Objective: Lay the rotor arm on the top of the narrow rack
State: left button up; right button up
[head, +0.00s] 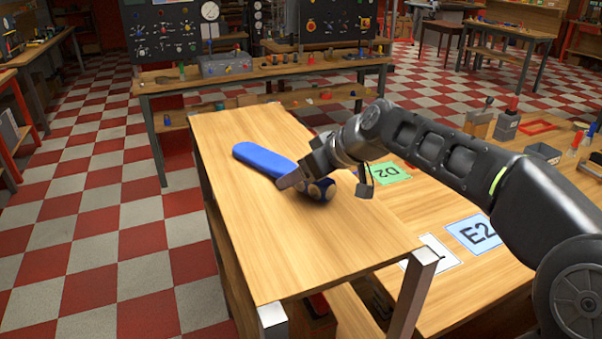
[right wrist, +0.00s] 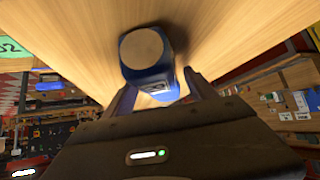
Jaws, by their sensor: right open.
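The blue rotor arm (head: 265,158) lies flat on the wooden top of the narrow rack (head: 250,230). Its broad rounded end points to the back left. Its darker hub end, with pale round faces, is beside my right gripper (head: 291,180). In the right wrist view the hub end of the rotor arm (right wrist: 147,55) shows between and just beyond the two spread fingers of my right gripper (right wrist: 160,95). The gripper is open; I cannot tell whether a finger touches the arm. Part of the rotor arm is hidden behind the gripper. My left gripper is not in view.
A lower wooden table to the right carries a green D2 card (head: 388,173), a blue E2 card (head: 477,234) and a grey bin (head: 543,153). A workbench with a grey box (head: 226,64) stands behind. The front of the rack top is clear.

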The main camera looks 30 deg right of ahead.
jog(key=shift+r, duration=0.15)
jog(key=v, duration=1.2)
jog(key=shift+b, duration=0.45)
